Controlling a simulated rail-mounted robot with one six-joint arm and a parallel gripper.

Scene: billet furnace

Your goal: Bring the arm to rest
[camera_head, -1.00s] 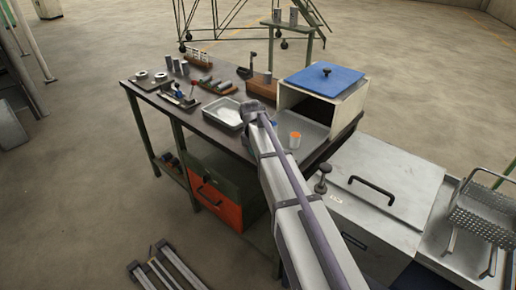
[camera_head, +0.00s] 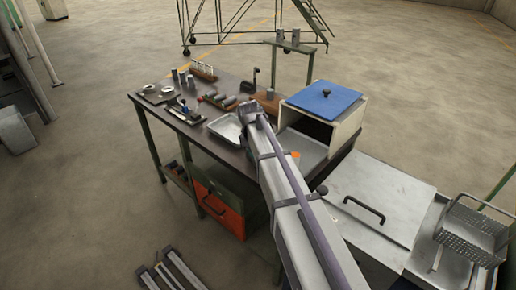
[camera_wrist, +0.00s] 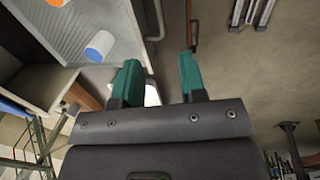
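My arm (camera_head: 285,190) stretches from the bottom of the head view up over the right part of the workbench (camera_head: 232,160). My gripper (camera_wrist: 160,78) shows in the wrist view with two green fingers spread apart. No object is held between them. The fingers are beside a grey tray-like surface (camera_wrist: 110,20) with a raised edge, over the floor side. In the head view the gripper is hidden behind the arm.
A white cylinder with a blue end (camera_wrist: 100,45) lies on the grey surface, near an orange-ended one (camera_wrist: 57,2). A box furnace with a blue lid top (camera_head: 325,101), a metal tray (camera_head: 226,128) and a lidded steel cabinet (camera_head: 385,190) surround the arm.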

